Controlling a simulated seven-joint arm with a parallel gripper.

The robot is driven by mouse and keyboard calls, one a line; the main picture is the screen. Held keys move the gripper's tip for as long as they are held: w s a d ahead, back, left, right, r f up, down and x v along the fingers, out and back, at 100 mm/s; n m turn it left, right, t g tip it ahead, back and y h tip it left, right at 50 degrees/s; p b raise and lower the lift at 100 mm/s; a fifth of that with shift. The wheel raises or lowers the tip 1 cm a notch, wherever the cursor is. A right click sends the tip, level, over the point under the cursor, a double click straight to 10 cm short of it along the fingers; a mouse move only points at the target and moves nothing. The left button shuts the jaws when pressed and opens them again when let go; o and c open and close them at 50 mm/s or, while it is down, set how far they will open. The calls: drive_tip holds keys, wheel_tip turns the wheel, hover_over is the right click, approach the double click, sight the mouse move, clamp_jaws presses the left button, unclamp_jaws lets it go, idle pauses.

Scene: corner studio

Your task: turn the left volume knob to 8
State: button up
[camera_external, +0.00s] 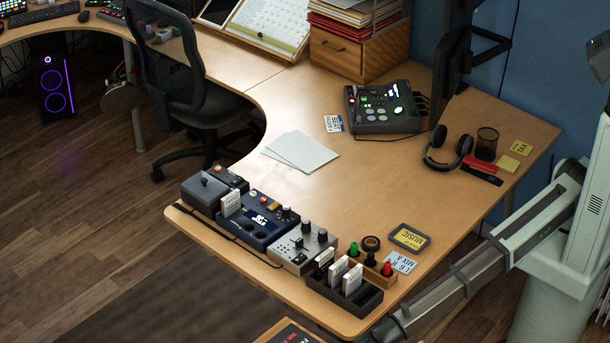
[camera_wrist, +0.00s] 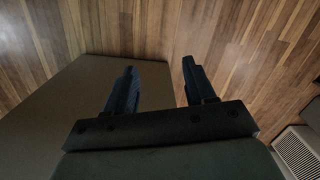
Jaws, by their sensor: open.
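A silver control box (camera_external: 290,262) sits near the front edge of the desk, with two tall dark knobs on top, a left one (camera_external: 306,227) and a right one (camera_external: 322,236). Either could be a volume knob, but their labels and pointer positions are too small to read. A dark blue box (camera_external: 262,238) to its left has several small knobs. My gripper (camera_wrist: 158,75) shows in the wrist view with its two dark fingers apart and nothing between them. It faces the wooden floor, away from the boxes. In the external view its fingers are not visible.
A dark rack with white cards (camera_external: 362,300) and a wooden holder with red and green pieces (camera_external: 372,262) stand right of the silver box. A black lever box (camera_external: 205,190) is at the left. The desk middle (camera_external: 340,205) is clear. Headphones (camera_external: 448,150) lie farther back.

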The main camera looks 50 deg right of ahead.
drive_tip(key=w+a+r, duration=0.1)
drive_tip(key=w+r, duration=0.3)
drive_tip(key=r, duration=1)
wheel_tip(320, 180, up, 22)
drive_tip(key=n, duration=0.3)
hover_over(322, 231)
drive_tip(key=shift+y, duration=0.4)
wheel_tip(322, 231, down, 13)
drive_tip(key=shift+f, duration=0.1)
clamp_jaws()
